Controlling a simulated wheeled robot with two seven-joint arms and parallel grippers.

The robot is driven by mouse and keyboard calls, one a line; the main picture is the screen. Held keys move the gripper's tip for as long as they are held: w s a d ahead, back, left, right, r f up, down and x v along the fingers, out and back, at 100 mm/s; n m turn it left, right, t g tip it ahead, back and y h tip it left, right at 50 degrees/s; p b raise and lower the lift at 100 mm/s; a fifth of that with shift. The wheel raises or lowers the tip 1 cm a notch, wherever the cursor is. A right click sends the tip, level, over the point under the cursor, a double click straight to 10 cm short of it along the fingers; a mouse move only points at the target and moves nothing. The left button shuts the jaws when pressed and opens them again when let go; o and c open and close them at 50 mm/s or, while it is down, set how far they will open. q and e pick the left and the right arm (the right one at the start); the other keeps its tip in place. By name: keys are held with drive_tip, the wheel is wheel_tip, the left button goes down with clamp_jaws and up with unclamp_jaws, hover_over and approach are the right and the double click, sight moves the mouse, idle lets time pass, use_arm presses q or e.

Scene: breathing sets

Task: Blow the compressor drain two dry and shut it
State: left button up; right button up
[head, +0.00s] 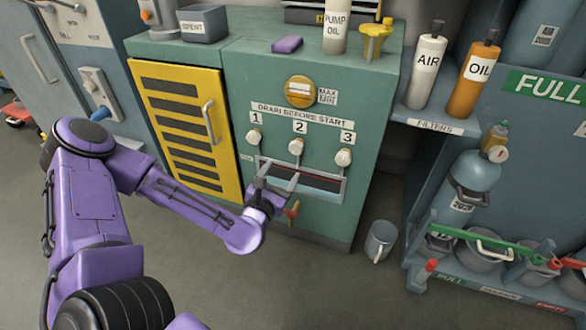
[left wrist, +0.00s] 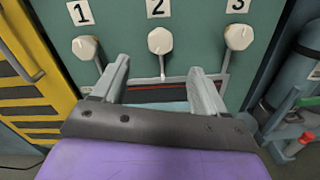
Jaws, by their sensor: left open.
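The green compressor cabinet (head: 260,85) carries a row of three white drain knobs under the numbers 1, 2 and 3. Drain two's knob (head: 296,146) is in the middle, and in the left wrist view it (left wrist: 160,41) shows just beyond my fingers. A small pale spout or lever hangs below it. My left gripper (head: 278,180) is open and empty, in front of the panel and below knob two. In the left wrist view its fingers (left wrist: 165,88) stand apart, either side of and below that knob, not visibly touching it. My right gripper is not in view.
Knob one (head: 254,136) and knob three (head: 343,157) flank knob two. A recessed tray (head: 315,185) lies below, with a red-handled valve (head: 292,212) beneath. A grey bucket (head: 381,240) stands on the floor. The right shelf holds AIR (head: 425,68) and OIL (head: 474,75) bottles.

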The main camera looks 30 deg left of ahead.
sight(295, 149)
use_arm(q)
drive_tip(key=b+x, duration=0.2)
drive_tip(key=x, duration=0.8)
drive_tip(key=shift+d, duration=0.1)
drive_tip(key=shift+r, duration=0.1)
drive_tip(key=shift+c, duration=0.3)
drive_tip(key=c, duration=1)
